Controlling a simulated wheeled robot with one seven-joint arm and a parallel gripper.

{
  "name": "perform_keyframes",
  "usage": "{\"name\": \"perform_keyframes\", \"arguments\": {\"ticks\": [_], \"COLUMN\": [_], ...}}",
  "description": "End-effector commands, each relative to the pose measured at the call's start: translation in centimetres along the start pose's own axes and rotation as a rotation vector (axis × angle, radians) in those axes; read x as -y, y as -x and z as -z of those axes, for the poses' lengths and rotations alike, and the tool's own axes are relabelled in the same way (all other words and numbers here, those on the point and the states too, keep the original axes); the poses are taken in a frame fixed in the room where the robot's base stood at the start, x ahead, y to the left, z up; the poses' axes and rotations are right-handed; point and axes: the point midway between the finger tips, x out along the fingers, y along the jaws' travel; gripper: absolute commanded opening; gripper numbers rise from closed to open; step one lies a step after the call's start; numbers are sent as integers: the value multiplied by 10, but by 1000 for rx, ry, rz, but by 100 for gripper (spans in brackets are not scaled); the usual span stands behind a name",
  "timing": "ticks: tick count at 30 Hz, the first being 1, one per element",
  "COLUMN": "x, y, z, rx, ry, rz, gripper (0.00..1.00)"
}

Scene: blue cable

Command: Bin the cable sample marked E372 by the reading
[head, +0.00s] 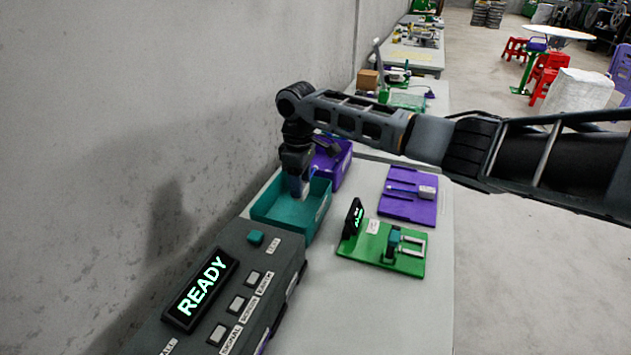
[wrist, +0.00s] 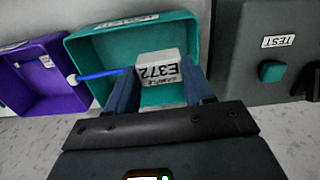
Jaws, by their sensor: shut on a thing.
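In the wrist view, my gripper (wrist: 160,95) is shut on the cable sample marked E372 (wrist: 158,70), a pale block with a blue cable running left to a white end. The sample is over the teal bin (wrist: 185,27), and its cable end reaches toward the bin's left wall. In the head view, my gripper (head: 300,190) is low at the teal bin (head: 279,228), and the sample is mostly hidden by it. The purple bin (head: 333,165) stands just behind the teal one. The tester (head: 225,290) shows READY on its display.
A green fixture (head: 345,248) with a small display and a purple board (head: 415,210) holding a pale block stand on the table to the right. In the wrist view, another sample lies inside the purple bin (wrist: 60,95). A concrete wall borders the left side.

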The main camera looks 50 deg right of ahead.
Motion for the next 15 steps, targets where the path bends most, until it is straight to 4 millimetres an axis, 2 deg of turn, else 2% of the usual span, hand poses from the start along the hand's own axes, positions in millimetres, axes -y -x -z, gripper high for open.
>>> {"name": "perform_keyframes", "arguments": {"ticks": [8, 15], "x": [0, 0], "y": [-4, -20], "z": [6, 5], "rx": [-2, -2], "ry": [-54, -53], "rz": [-3, -3], "gripper": [16, 16]}}
